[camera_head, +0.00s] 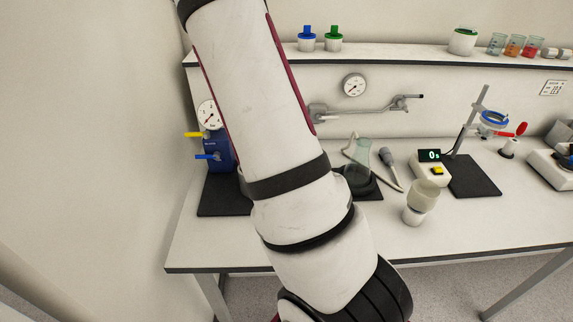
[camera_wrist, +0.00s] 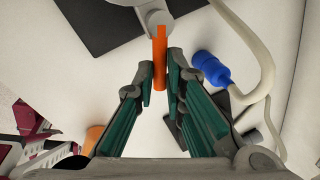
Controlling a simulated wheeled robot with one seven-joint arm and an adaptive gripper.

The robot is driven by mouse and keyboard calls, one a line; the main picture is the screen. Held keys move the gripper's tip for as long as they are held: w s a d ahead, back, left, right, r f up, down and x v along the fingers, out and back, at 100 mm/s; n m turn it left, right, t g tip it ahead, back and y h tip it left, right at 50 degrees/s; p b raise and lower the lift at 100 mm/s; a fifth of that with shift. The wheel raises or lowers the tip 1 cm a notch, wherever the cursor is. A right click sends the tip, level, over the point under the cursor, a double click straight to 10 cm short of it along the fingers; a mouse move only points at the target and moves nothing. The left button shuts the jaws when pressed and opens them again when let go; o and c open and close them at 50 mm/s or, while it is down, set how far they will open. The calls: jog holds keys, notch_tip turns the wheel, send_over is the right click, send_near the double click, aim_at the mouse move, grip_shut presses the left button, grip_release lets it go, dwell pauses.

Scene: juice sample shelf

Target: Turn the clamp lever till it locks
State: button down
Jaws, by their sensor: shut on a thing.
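The clamp lever (camera_wrist: 159,58) is a narrow orange bar in the wrist view. Its upper end meets a grey rounded part (camera_wrist: 157,17) at the top edge. My gripper (camera_wrist: 160,82) is shut on the lower part of the lever, with one green-padded finger on each side. The lever points almost straight down the picture. In the head view my arm hides the lever and my gripper. Whether the lever is locked cannot be told.
A blue connector (camera_wrist: 211,69) on a pale hose (camera_wrist: 262,60) lies close right of my fingers. A black mat (camera_wrist: 95,22) is at upper left. In the head view, a blue pump with a gauge (camera_head: 208,114) stands left of my arm, a flask (camera_head: 360,160) right.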

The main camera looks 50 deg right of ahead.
jog(key=shift+a+m+g, duration=0.2)
jog(key=shift+a+m, duration=0.2)
jog(key=shift+m, duration=0.7)
jog(key=shift+a+m+g, duration=0.2)
jog(key=shift+a+m, duration=0.2)
jog(key=shift+m, duration=0.7)
jog(key=c, duration=1.7)
grip_release()
jog(key=shift+o, duration=0.2)
notch_tip(320, 180, up, 12)
jog(key=a, duration=0.2)
jog(key=shift+w+a, duration=0.15)
jog(key=shift+a, duration=0.05)
jog(key=shift+f, duration=0.15)
